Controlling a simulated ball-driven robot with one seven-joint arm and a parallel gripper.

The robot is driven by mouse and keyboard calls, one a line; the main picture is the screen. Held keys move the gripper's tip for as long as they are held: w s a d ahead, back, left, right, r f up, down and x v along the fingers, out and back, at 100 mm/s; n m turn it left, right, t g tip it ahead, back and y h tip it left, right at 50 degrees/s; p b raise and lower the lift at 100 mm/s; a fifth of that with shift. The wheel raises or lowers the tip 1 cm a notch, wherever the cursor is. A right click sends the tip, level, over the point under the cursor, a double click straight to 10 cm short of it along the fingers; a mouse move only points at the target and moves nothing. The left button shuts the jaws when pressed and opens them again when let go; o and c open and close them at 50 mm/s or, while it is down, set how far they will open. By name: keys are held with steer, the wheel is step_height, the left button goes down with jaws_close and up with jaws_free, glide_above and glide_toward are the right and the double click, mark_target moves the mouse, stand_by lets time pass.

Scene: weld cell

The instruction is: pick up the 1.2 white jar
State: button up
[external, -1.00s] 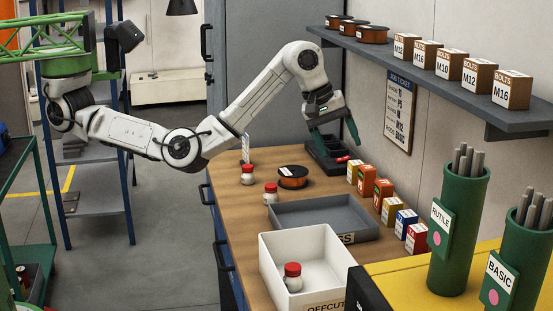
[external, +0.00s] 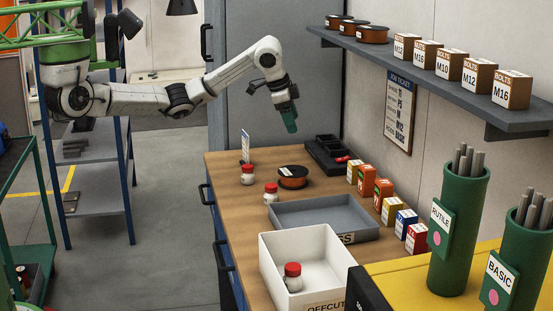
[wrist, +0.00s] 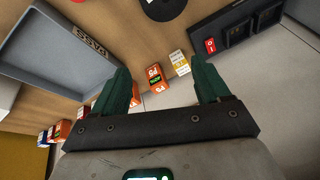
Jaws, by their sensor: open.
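Three small white jars with red lids show in the external view. One jar (external: 247,175) stands at the bench's far left, by a small white sign. A second jar (external: 270,194) stands nearer, beside the grey tray. A third jar (external: 292,278) is inside the white bin. Their labels are too small to read, so I cannot tell which is 1.2. My gripper (external: 289,122) is raised above the far end of the bench, apart from all the jars. In the wrist view my gripper (wrist: 163,82) is open and empty, with small boxes visible beyond its fingers.
A grey tray (external: 320,233) and a white bin (external: 268,268) take up the near bench. A dark spool (external: 293,183) lies beside the jars. A black organizer (external: 318,152) and several small boxes (external: 389,210) line the wall side. A shelf (external: 420,62) overhangs at right.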

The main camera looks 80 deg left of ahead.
mark_target(247, 166)
steer(key=s+a+f+m+g, duration=0.1)
steer(key=s+a+f, duration=0.2)
steer(key=s+a+f+m+g, duration=0.1)
steer(key=s+a+f, duration=0.2)
steer(key=s, duration=0.1)
steer(key=s+a+f+m+g, duration=0.1)
steer(key=s+a+f, duration=0.2)
steer(key=s+f, duration=0.1)
steer(key=shift+a+g+h+p, duration=0.25)
steer(key=shift+g+h+p, duration=0.1)
steer(key=shift+g+h, duration=0.05)
steer(key=f, duration=0.4)
steer(key=shift+s+f, duration=0.2)
steer(key=shift+f, duration=0.1)
steer(key=shift+s+a+f+p, duration=0.15)
steer(key=shift+f+p, duration=0.25)
steer(key=shift+f, duration=1.25)
steer(key=shift+a+f+p, duration=0.1)
steer(key=shift+f+p, duration=0.3)
steer(key=shift+f, duration=1.2)
steer(key=shift+c, duration=0.2)
steer(key=c, duration=1.1)
